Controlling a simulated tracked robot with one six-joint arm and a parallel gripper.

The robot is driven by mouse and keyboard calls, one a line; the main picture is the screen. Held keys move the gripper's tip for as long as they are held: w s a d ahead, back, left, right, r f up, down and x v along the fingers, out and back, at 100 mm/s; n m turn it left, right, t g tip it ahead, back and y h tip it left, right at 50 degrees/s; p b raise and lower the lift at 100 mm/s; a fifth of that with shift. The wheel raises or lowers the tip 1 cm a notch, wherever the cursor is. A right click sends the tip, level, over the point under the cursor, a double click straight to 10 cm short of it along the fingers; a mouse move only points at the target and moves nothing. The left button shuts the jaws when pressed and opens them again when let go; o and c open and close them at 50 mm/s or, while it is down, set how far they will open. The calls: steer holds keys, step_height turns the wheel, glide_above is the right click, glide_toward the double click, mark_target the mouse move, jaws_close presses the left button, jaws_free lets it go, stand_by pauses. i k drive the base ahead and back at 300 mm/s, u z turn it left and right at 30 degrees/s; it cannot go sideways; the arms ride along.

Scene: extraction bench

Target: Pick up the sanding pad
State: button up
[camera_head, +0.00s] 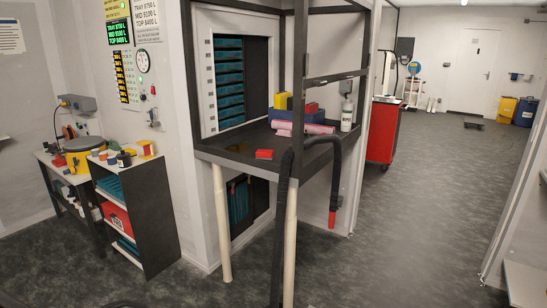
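I cannot tell for certain which thing is the sanding pad. A small flat red block (264,154), which may be it, lies alone near the front edge of the dark extraction bench (225,148). Its fine detail is too small to make out. My gripper is not in view, so its state and its distance from the block do not show.
Behind the block are pink rolls (319,128), a blue tray (283,114), yellow blocks (280,101) and a white bottle (347,115). A black hose (334,165) and frame posts stand at the bench's front right. A dark shelf (152,215) stands left. The right floor is open.

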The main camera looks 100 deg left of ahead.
mark_target(268, 155)
steer(key=u, duration=3.25)
steer(key=i, duration=1.45)
steer(key=u, duration=0.1)
